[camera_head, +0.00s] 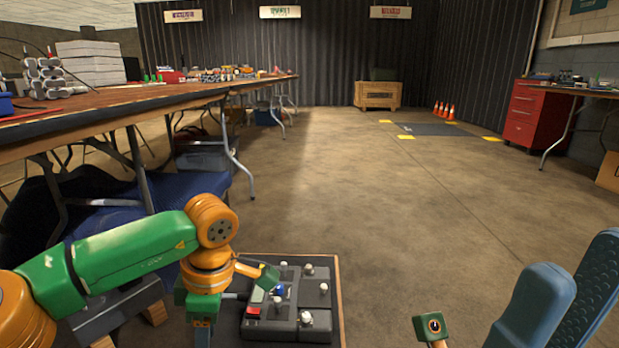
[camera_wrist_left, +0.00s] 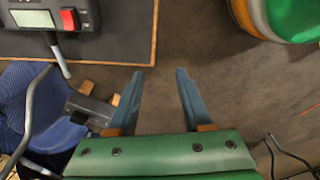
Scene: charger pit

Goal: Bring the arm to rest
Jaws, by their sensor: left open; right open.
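My left arm (camera_head: 130,250), green and orange, comes in from the left in the head view and bends down beside a grey device with white knobs (camera_head: 318,300).
The grey device sits on a dark board with a wooden edge (camera_head: 341,300). A long table (camera_head: 120,100) with blue cloth under it stands at the left. A red drawer cabinet (camera_head: 522,117), cones (camera_head: 444,110) and a wooden crate (camera_head: 377,95) are farther off. The middle floor is clear.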

